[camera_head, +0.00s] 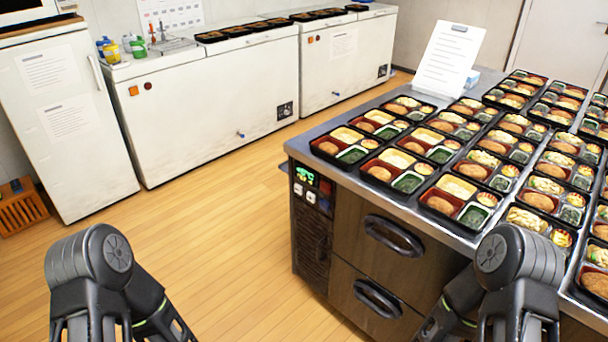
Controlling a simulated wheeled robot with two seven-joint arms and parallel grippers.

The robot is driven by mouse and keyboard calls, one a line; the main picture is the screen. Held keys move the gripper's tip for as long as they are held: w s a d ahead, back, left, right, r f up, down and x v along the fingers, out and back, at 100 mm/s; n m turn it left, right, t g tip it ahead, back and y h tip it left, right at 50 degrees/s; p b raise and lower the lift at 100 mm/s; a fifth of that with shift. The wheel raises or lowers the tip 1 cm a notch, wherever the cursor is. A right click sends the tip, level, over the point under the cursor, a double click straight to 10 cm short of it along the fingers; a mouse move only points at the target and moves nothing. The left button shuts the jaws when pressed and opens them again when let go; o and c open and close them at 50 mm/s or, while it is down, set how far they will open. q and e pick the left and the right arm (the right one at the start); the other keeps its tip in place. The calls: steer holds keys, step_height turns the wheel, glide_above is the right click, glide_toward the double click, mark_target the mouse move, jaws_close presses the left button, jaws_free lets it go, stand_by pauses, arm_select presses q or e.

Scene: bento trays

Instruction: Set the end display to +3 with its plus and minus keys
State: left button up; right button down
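The end display (305,175) is a small dark panel with green lit characters on the near left end of the steel-topped counter. Its characters are too small to read surely. Two small whitish keys sit just below it, a left key (298,189) and a right key (311,197). I cannot make out which is plus and which is minus. My two arms show at the bottom left and bottom right, both well apart from the panel. Neither gripper's fingertips are in the picture.
The counter (300,146) carries several rows of filled bento trays. Below its top are two drawers with dark handles (393,235). White chest freezers (220,95) stand along the back wall. The wooden floor (200,220) left of the counter is clear.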

arm_select(q)
steer(key=shift+c, duration=0.6)
jaws_close()
stand_by(1.3)
